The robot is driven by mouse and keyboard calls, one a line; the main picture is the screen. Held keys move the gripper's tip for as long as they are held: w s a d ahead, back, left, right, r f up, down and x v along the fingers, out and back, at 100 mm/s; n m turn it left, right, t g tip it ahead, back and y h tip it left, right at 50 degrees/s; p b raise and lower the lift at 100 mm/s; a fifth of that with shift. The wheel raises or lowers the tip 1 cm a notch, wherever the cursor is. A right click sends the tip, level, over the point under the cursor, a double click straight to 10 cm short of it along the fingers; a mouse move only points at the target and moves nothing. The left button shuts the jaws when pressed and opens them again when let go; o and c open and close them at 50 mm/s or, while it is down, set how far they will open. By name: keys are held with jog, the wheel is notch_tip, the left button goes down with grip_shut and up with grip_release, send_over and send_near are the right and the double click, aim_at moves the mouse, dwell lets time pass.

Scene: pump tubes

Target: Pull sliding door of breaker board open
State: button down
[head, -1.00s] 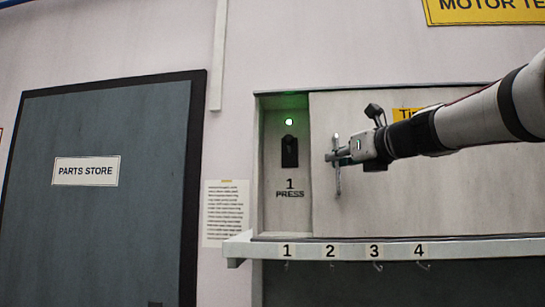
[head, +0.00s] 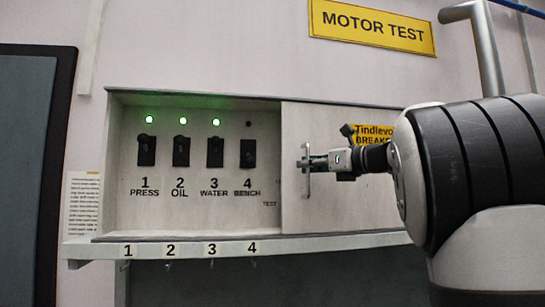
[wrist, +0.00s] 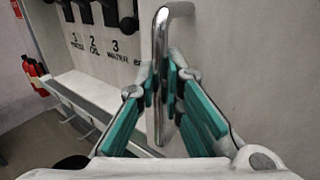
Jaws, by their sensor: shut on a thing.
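The breaker board (head: 190,207) is a pale wall box with a sliding door (head: 335,213) that now covers only its right part. The door carries a vertical metal bar handle (head: 307,185) near its left edge. My gripper (head: 312,163) is shut on the handle. In the wrist view the handle (wrist: 160,75) stands between the teal finger pads of my gripper (wrist: 163,100). Black switches 1 press (head: 146,152), 2 oil (head: 181,152), 3 water (head: 215,152) and 4 bench (head: 248,154) are uncovered. Green lamps glow above 1, 2 and 3; the lamp above 4 is dark.
A ledge (head: 300,239) with numbered hooks runs below the board. A paper notice (head: 82,205) hangs to the left, beside a dark door (head: 20,170). A yellow motor test sign (head: 372,27) is above. The wrist view shows a red extinguisher (wrist: 35,75).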

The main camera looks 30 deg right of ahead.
jog(key=shift+s+d+p, duration=0.2)
jog(key=shift+s+d, duration=0.05)
jog(key=shift+d, duration=0.5)
jog(key=shift+s+d+p, duration=0.15)
jog(key=shift+s+d, duration=0.1)
jog(key=shift+d, duration=0.45)
jog(key=c, duration=1.7)
grip_release()
jog(key=v, duration=1.2)
jog(key=shift+a, duration=0.1)
